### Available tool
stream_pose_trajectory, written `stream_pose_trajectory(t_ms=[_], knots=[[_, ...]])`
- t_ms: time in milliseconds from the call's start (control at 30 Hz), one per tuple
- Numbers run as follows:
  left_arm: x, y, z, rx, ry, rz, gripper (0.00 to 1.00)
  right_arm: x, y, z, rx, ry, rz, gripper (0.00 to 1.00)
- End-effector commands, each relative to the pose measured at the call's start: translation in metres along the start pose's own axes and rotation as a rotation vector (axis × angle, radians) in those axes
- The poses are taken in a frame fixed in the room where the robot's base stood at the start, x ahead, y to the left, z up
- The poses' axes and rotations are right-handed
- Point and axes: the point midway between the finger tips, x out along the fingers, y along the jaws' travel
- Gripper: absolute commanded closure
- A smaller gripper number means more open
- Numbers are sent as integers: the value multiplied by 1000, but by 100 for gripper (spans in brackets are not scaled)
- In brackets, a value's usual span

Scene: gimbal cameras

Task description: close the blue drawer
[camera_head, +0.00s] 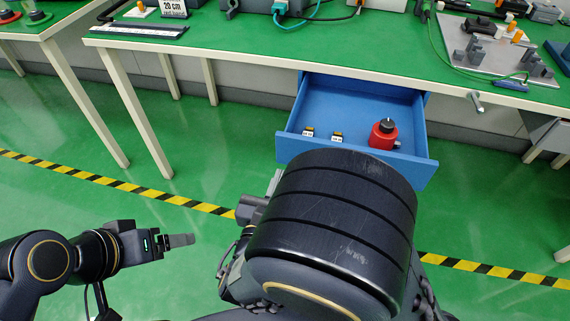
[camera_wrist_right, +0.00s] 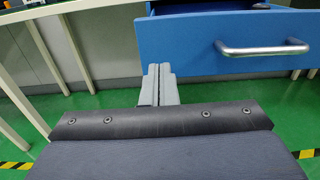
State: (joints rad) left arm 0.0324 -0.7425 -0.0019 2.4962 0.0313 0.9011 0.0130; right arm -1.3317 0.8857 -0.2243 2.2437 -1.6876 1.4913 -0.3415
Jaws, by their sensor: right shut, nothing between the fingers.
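The blue drawer (camera_head: 345,112) is pulled out from under the green-topped workbench (camera_head: 250,42). Its blue front panel and silver handle (camera_wrist_right: 262,50) show in the wrist view; in the head view my right arm hides the handle. My right gripper (camera_wrist_right: 158,85) is shut and empty, with its grey fingertips at the lower left part of the drawer front, left of the handle. I cannot tell whether they touch it. In the head view the right gripper (camera_head: 275,182) is mostly hidden by my arm. My left gripper (camera_head: 181,240) is at lower left, away from the drawer; its fingers show edge-on.
Tools and a grey plate (camera_head: 485,50) lie on the bench. Bench legs (camera_head: 140,115) stand left of the drawer. The green floor in front is clear.

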Motion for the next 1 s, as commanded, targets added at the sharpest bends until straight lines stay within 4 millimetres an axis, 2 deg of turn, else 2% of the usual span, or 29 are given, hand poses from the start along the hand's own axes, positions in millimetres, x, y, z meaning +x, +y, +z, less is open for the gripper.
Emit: stream_pose_trajectory(t_ms=[100,300,1000], knots=[[6,-3,3,0,0,0,21,23,-1,-2,2,0,-4,100],[10,-4,5,0,0,0,21,46,0,-1,1,0,-2,100],[9,-4,5,0,0,0,21,60,-1,0,0,0,-3,100]])
